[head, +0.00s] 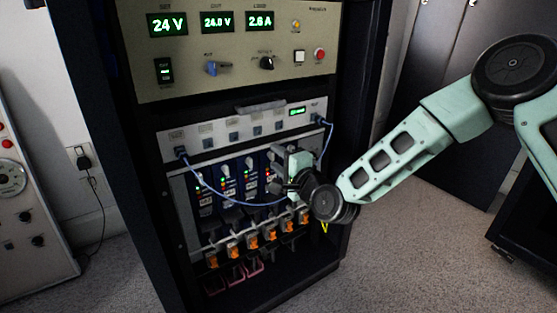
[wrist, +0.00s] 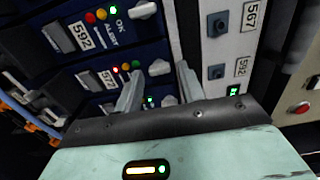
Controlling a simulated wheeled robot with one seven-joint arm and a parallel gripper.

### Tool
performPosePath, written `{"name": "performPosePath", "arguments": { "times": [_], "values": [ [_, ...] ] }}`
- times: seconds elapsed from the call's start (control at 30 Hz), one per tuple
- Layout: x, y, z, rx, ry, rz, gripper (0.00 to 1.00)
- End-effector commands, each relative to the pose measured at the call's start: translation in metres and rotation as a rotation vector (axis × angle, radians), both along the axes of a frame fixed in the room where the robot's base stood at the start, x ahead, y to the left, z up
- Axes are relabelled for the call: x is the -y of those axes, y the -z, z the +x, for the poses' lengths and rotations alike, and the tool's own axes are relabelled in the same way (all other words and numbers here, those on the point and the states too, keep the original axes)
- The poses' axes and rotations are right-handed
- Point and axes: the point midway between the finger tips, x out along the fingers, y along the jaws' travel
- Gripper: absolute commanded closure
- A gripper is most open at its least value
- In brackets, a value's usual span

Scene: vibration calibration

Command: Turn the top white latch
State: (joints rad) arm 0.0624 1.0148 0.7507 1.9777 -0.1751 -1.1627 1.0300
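My gripper (head: 281,178) is at the right end of the row of dark blue modules in the head view. In the wrist view its two fingers (wrist: 158,84) stand apart with a gap between them. A white latch (wrist: 159,68) shows between and just beyond the fingertips; I cannot tell whether they touch it. Another white latch (wrist: 168,100) shows nearer the gripper body, partly hidden. A third white latch (wrist: 142,10) is clear of the fingers at the top of the wrist view. The latches behind my gripper are hidden in the head view.
A grey panel (wrist: 232,45) with dark square buttons lies right of the fingers. Several orange connectors (head: 252,242) line the rack below. The power supply panel (head: 230,85) is above. Open carpet (head: 400,265) lies right of the rack.

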Motion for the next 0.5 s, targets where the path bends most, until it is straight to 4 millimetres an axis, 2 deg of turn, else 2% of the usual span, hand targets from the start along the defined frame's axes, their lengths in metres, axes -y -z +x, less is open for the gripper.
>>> {"name": "performPosePath", "arguments": {
  "times": [0.33, 0.5],
  "values": [
    [0.001, -0.001, -0.002, 0.001, -0.001, -0.001, 0.55],
    [0.011, -0.002, -0.017, -0.002, -0.002, -0.002, 0.55]
  ]
}}
